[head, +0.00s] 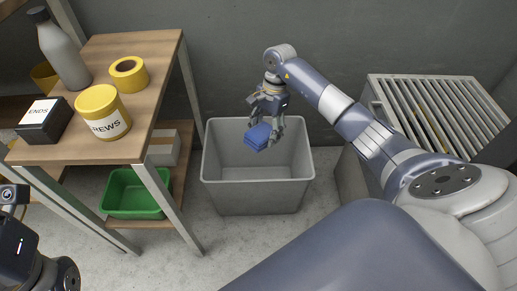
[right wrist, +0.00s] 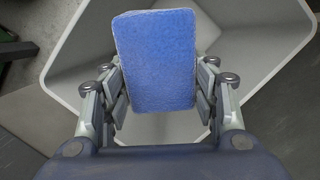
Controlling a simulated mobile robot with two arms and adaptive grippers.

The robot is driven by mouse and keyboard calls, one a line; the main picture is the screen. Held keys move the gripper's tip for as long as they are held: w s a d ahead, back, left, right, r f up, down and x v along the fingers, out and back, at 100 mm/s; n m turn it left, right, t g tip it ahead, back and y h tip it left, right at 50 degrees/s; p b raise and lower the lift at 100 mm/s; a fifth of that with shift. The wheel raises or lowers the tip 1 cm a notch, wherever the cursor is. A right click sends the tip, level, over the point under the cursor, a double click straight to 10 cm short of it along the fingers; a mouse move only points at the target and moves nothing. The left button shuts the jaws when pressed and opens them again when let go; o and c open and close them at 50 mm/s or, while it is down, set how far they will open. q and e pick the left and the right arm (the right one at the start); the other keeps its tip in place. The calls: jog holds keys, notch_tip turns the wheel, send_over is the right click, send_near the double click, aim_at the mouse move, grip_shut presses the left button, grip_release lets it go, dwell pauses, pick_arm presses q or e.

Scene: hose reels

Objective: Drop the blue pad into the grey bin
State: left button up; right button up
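The blue pad (head: 258,137) is a small block with a fuzzy face. My right gripper (head: 264,125) is shut on it and holds it above the mouth of the grey bin. In the right wrist view the pad (right wrist: 156,62) sits between the two fingers of the gripper (right wrist: 160,95), with the bin (right wrist: 75,60) below and around it. The grey bin (head: 250,195) stands on the floor, open at the top, and its visible inside looks empty. Part of my left arm shows at the lower left of the head view; its fingers are not in view.
A wooden shelf unit (head: 160,62) stands left of the bin. It holds a grey bottle (head: 62,55), yellow tape (head: 128,74), a yellow tin (head: 103,110) and a black box (head: 43,120). A green tray (head: 132,194) sits lower. A slatted metal crate (head: 425,110) stands at right.

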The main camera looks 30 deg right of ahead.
jog(key=o, duration=0.5)
jog(key=shift+c, duration=0.2)
jog(key=v, duration=1.2)
